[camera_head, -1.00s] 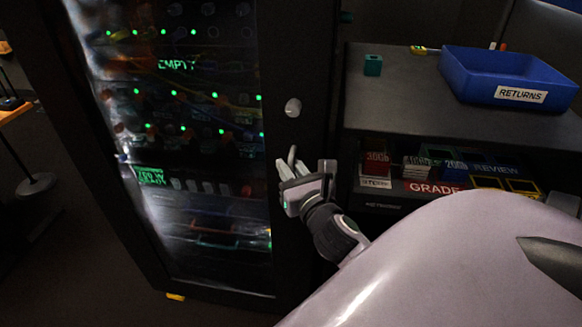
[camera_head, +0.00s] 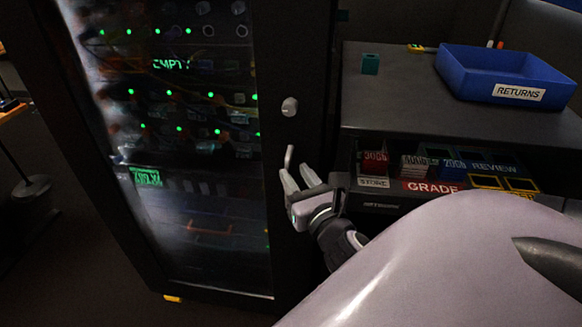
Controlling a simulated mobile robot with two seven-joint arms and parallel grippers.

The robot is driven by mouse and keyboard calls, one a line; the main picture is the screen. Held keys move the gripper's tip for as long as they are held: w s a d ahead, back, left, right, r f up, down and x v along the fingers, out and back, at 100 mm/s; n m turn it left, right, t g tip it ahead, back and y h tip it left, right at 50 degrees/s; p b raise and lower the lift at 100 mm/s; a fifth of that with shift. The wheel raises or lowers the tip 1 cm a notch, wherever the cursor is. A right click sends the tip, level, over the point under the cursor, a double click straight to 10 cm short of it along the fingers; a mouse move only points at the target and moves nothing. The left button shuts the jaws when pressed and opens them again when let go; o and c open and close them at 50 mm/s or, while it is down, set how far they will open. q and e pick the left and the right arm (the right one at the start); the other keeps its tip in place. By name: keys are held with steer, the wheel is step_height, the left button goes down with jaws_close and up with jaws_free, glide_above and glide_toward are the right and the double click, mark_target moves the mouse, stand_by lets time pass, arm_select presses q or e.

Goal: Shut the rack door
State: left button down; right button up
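The rack door (camera_head: 270,275) is a dark frame around a large glass pane on the tall rack at the left. It looks flush or nearly flush with the rack; I cannot tell if it is latched. A pale round knob (camera_head: 290,107) and a short grey lever handle (camera_head: 289,157) sit on its right side. My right gripper (camera_head: 294,170) is at the door's right edge, just below the lever, with its fingers apart and nothing seen between them. I cannot tell if a fingertip touches the lever or door. My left gripper is out of view.
Right of the rack, a dark cabinet top (camera_head: 400,110) carries a blue RETURNS tray (camera_head: 505,72) and a small teal block (camera_head: 370,64). Labelled boxes (camera_head: 440,165) fill the shelf beneath, close to my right arm. A stand (camera_head: 32,188) is on the floor at far left.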

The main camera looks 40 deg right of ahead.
steer(key=shift+v, duration=1.65)
steer(key=shift+a, duration=0.2)
steer(key=a+f+n+y+p, duration=0.1)
steer(key=a+f+n+y, duration=0.3)
steer(key=n, duration=0.9)
steer(key=a+f+n+y+p, duration=0.15)
steer(key=a+n+y, duration=0.35)
steer(key=n, duration=0.7)
steer(key=s+a+f+n+g, duration=0.2)
steer(key=s+f+n+g, duration=0.1)
steer(key=f+n, duration=0.4)
steer(key=s+a+f+n+g+h+p, duration=0.1)
steer(key=s+a+f+n+g, duration=0.1)
steer(key=s+f+n, duration=0.3)
step_height(320, 180, down, 3)
steer(key=n+g, duration=0.1)
steer(key=n, duration=0.4)
steer(key=shift+s+a+g, duration=0.15)
steer(key=shift+s+g, duration=0.1)
steer(key=shift+g, duration=0.05)
